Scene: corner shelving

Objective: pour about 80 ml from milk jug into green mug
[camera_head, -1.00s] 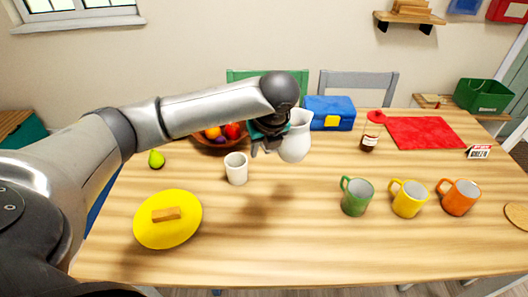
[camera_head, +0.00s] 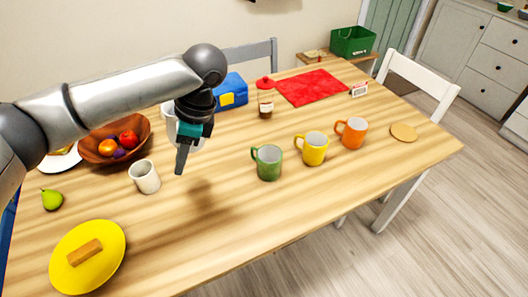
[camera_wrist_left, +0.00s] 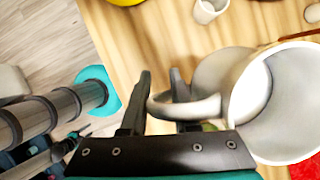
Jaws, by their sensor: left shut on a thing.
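The white milk jug (camera_head: 168,120) is held above the table by my left gripper (camera_head: 182,158), which hides most of it in the head view. In the left wrist view the jug (camera_wrist_left: 225,70) fills the right side, and the fingers of the left gripper (camera_wrist_left: 161,88) are shut on its handle. I cannot tell the milk level inside. The green mug (camera_head: 267,163) stands upright on the table, to the right of the gripper and apart from it.
The yellow mug (camera_head: 312,149) and orange mug (camera_head: 351,133) stand right of the green mug. A white cup (camera_head: 145,177) stands left of the gripper, near a fruit bowl (camera_head: 92,150). A jar (camera_head: 265,104) stands behind the green mug.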

